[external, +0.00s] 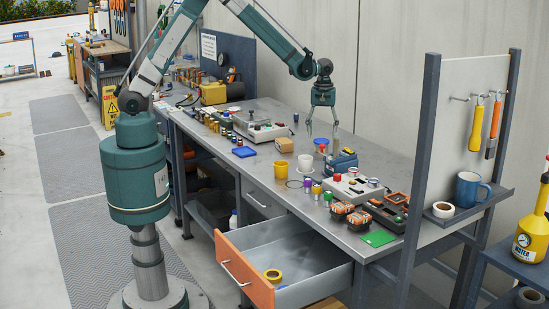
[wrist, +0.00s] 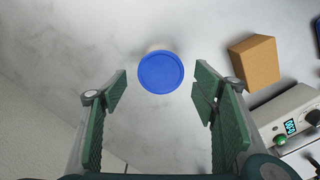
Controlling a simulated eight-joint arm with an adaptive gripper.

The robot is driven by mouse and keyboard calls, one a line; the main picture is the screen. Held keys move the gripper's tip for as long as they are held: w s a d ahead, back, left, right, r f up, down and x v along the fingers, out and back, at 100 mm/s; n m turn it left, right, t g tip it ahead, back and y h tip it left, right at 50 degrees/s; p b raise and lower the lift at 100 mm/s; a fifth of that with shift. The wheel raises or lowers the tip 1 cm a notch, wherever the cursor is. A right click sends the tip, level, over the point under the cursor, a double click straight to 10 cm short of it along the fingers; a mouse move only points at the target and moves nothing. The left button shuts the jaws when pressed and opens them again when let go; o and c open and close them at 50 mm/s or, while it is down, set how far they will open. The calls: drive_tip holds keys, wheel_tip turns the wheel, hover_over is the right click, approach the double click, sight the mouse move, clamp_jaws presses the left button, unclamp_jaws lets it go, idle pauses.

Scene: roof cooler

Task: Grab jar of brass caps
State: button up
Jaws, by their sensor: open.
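A round blue lid (wrist: 160,73) shows from above in the wrist view, with a little of a pale body behind its rim; I take it for the jar. Its contents are hidden by the lid. My gripper (external: 321,127) is open and empty above the bench. In the wrist view my gripper (wrist: 160,95) has its fingers spread to the left and right, with the lid centred between and ahead of them, not held.
A tan block (wrist: 255,62) and a device with a lit display (wrist: 290,125) lie right of the lid in the wrist view. The bench (external: 240,165) also holds a yellow cup (external: 281,169) and several other items. An open drawer (external: 245,258) sticks out in front.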

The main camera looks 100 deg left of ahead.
sight(321, 140)
drive_tip(key=shift+f, duration=0.1)
drive_tip(key=shift+s+f, duration=0.1)
drive_tip(key=shift+f, duration=2.4)
drive_tip(key=shift+c, duration=0.2)
drive_tip(key=c, duration=0.9)
drive_tip(key=shift+r, duration=0.15)
drive_tip(key=shift+r, duration=4.9)
